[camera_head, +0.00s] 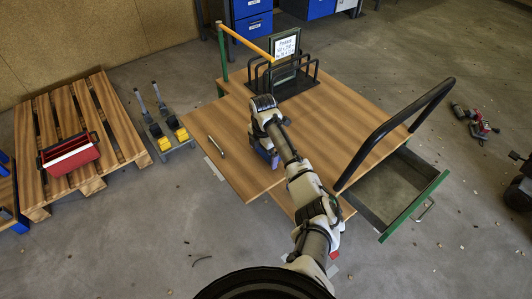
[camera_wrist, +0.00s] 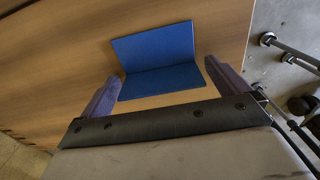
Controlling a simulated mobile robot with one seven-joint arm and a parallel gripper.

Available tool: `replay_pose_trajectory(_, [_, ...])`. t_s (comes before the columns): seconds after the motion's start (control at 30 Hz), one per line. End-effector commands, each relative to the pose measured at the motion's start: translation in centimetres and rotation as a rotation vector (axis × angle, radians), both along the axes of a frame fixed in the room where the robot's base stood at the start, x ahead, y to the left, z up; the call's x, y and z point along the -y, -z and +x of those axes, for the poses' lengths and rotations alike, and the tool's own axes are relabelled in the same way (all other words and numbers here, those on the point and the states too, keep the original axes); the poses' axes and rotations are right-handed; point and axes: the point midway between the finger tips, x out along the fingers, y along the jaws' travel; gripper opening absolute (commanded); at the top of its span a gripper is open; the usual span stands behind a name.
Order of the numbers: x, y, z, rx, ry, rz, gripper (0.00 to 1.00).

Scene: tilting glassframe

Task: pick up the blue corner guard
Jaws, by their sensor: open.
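The blue corner guard (camera_wrist: 155,62) lies on the wooden table top (camera_wrist: 60,70) in the wrist view. It is an L-shaped piece with two flat faces meeting at a fold. My gripper (camera_wrist: 161,86) is open, with one finger on each side of the guard's near part. The gap between the fingers is a little wider than the guard. I cannot tell whether either finger touches it. In the head view my gripper (camera_head: 268,156) is low over the table near its front edge, and my arm hides most of the guard.
A pen-like tool (camera_head: 216,146) lies on the table left of my gripper. A black rack (camera_head: 296,80) with a framed sign (camera_head: 285,47) stands at the back. A black handle (camera_head: 400,130) rises at the right above an open green drawer (camera_head: 412,212). A pallet (camera_head: 75,130) is at left.

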Motion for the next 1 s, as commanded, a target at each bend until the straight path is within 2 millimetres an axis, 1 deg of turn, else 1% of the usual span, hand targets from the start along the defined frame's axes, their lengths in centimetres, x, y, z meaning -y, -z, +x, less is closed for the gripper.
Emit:
replay_pose_trajectory(0.1, [0.0, 0.0, 0.0, 0.0, 0.0, 0.0, 0.99])
replay_pose_trajectory(0.4, [0.0, 0.0, 0.0, 0.001, 0.0, 0.001, 0.6])
replay_pose_trajectory(0.63, [0.0, -0.1, 0.0, 0.001, 0.0, 0.001, 0.6])
replay_pose_trajectory(0.77, [0.0, -0.6, 0.1, 0.002, 0.0, 0.001, 0.6])
replay_pose_trajectory(0.87, [0.0, -1.5, 0.1, 0.002, 0.001, 0.002, 0.6])
replay_pose_trajectory(0.97, [0.0, -3.0, 0.1, 0.004, -0.001, 0.002, 0.6])
replay_pose_trajectory(1.0, [0.0, -3.9, 0.1, 0.005, -0.001, 0.001, 0.6])
